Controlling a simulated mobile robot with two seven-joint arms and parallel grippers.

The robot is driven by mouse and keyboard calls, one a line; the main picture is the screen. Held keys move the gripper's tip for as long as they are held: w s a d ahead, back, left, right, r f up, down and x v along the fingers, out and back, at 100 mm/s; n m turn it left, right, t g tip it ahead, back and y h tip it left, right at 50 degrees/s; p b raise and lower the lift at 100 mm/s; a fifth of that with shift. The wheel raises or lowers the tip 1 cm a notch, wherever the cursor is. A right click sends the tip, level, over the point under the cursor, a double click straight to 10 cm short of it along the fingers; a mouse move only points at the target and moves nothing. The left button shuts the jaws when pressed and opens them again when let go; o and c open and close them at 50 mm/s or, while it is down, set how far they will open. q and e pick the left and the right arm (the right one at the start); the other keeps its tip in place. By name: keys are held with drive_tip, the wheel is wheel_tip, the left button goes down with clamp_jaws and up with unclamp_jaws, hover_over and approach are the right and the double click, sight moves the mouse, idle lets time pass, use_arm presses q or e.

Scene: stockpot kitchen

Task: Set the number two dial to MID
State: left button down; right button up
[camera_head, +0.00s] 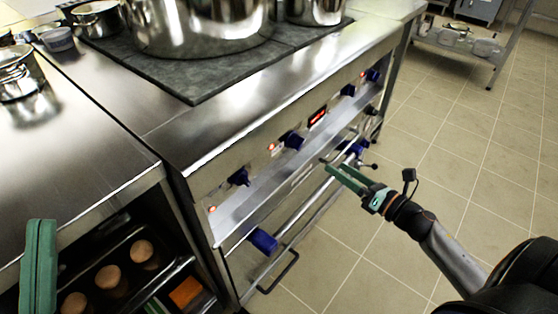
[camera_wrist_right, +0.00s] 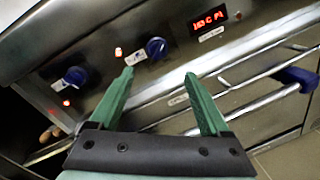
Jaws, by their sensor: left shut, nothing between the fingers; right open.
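The stove front panel (camera_head: 262,158) carries several blue dials in a row. One dial (camera_head: 239,177) is at the near left end, the second from the left (camera_head: 292,140) sits left of a red display, and more lie farther right. In the right wrist view the second dial (camera_wrist_right: 156,47) is ahead, between the lines of the fingertips. Its number and pointer setting are too small to read. My right gripper (camera_head: 333,168) is open and empty, in front of the panel and apart from the dials. My left gripper (camera_head: 38,262) is shut and empty at the lower left.
A red lit display (camera_wrist_right: 210,18) is on the panel. An oven handle bar (camera_head: 300,215) runs below the dials. Large pots (camera_head: 200,25) stand on the dark cooktop. A shelf with brown round items (camera_head: 108,276) is at lower left.

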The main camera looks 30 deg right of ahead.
sight(301, 146)
use_arm(q)
drive_tip(key=shift+s+a+m+h+b, duration=0.1)
drive_tip(key=shift+s+m+h+b, duration=0.6)
drive_tip(key=shift+s+h+b, duration=0.25)
use_arm(e)
drive_tip(key=w+a+n, duration=0.1)
drive_tip(key=w, duration=0.3)
drive_tip(key=w+a, duration=0.1)
drive_tip(key=w, duration=0.3)
drive_tip(key=w+a+n, duration=0.1)
drive_tip(key=w+a, duration=0.1)
drive_tip(key=w, duration=0.3)
drive_tip(key=shift+a+f+n+y, duration=0.1)
drive_tip(key=shift+f+n+y, duration=0.1)
drive_tip(key=shift+n+y, duration=0.15)
use_arm(q)
drive_tip(key=shift+w+f, duration=0.1)
drive_tip(key=shift+w, duration=0.05)
use_arm(e)
drive_tip(key=shift+c, duration=0.2)
clamp_jaws()
use_arm(q)
drive_tip(key=shift+r, duration=0.2)
